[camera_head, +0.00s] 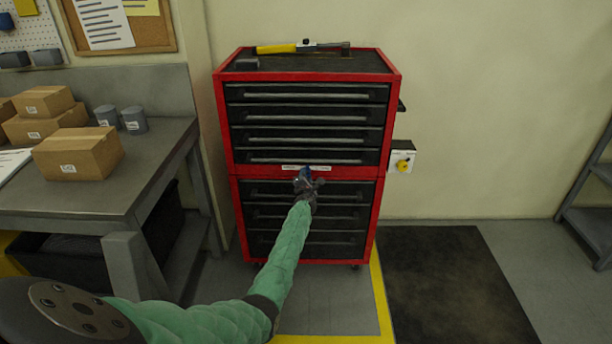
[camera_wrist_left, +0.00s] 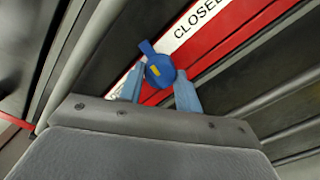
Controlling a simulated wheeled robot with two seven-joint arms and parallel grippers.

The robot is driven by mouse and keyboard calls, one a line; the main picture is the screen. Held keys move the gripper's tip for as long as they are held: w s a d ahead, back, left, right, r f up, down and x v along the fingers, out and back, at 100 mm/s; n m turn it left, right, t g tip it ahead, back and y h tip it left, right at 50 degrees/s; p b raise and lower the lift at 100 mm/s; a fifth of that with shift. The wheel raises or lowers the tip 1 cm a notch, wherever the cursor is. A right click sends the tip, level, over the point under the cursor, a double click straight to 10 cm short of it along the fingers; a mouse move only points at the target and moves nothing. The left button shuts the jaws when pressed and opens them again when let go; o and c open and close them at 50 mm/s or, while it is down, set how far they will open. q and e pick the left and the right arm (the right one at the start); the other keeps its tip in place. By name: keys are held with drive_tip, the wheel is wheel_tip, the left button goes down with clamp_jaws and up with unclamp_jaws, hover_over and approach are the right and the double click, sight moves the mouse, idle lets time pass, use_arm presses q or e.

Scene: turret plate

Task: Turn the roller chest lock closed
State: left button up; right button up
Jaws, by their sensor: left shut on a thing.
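The roller chest (camera_head: 228,150) is a red cabinet with dark drawers, standing against the wall. A white label strip (camera_head: 318,168) crosses its red middle band; in the left wrist view the label (camera_wrist_left: 198,24) reads "CLOSED" at its upper right end. The lock (camera_wrist_left: 160,71) is a round blue knob with a tab and a small yellow mark, set on that band. My left gripper (camera_head: 306,181) reaches the band; its two blue fingers (camera_wrist_left: 158,88) are shut on the knob, one on each side. The tab points to the upper left in the wrist view. My right gripper is not in view.
A yellow-handled tool (camera_head: 290,47) lies on the chest top. A yellow knob on a white wall box (camera_head: 402,164) is right of the chest. A grey workbench (camera_head: 75,195) with cardboard boxes stands left. A dark mat (camera_head: 450,280) covers clear floor at right.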

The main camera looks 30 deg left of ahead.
use_arm(q)
drive_tip(key=shift+d+m+p, duration=0.1)
drive_tip(key=shift+m+p, duration=1)
drive_tip(key=shift+m, duration=2.2)
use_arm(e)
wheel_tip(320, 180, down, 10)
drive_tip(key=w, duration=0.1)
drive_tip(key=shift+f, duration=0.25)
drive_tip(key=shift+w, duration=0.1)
use_arm(q)
drive_tip(key=o, duration=1)
drive_tip(key=shift+s+d+f, duration=0.1)
drive_tip(key=shift+s+d, duration=0.1)
drive_tip(key=v, duration=0.7)
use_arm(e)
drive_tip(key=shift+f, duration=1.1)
